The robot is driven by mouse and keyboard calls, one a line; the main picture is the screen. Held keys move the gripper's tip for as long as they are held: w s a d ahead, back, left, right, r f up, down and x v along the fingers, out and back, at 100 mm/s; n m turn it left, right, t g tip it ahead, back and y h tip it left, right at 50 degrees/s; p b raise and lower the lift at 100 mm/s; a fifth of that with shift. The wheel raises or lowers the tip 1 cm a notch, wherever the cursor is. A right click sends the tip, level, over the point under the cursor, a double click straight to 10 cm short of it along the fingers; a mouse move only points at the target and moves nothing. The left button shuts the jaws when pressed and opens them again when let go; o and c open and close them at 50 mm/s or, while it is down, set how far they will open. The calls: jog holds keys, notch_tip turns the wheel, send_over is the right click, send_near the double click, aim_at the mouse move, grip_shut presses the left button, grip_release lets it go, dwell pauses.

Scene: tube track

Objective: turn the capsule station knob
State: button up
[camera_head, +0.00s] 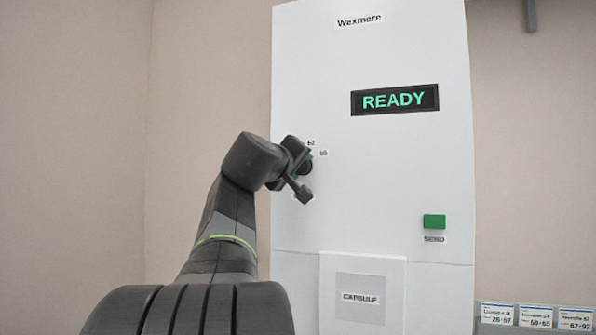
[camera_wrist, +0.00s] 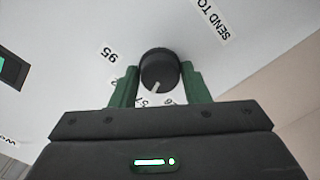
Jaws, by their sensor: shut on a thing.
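The capsule station (camera_head: 380,200) is a tall white cabinet labelled Wexmere, with a lit READY display (camera_head: 395,99). Its round black knob (camera_wrist: 159,70) has a pale pointer line and sits between the green fingers of my gripper (camera_wrist: 158,88) in the wrist view. The gripper is shut on the knob, one finger on each side. The pointer line slants toward the lower left of the wrist picture, near partly hidden numbers. In the head view my gripper (camera_head: 303,170) is against the cabinet's left side and mostly hides the knob.
A green button (camera_head: 434,221) labelled SEND is at the cabinet's right. A capsule door (camera_head: 362,295) is low on the front. Several labelled cards (camera_head: 536,316) stand at the lower right. In the wrist view a SEND TO label (camera_wrist: 215,22) is beside the knob.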

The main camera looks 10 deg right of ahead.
dwell(0.4)
jog(key=o, duration=1)
jog(key=shift+c, duration=0.2)
jog(key=b+v, duration=0.1)
jog(key=v, duration=1.3)
jog(key=shift+b, duration=0.35)
jog(key=shift+w, duration=0.1)
jog(key=p+x, duration=0.1)
jog(key=x, duration=1.2)
jog(key=shift+w+d+p, duration=0.3)
jog(key=shift+p, duration=0.1)
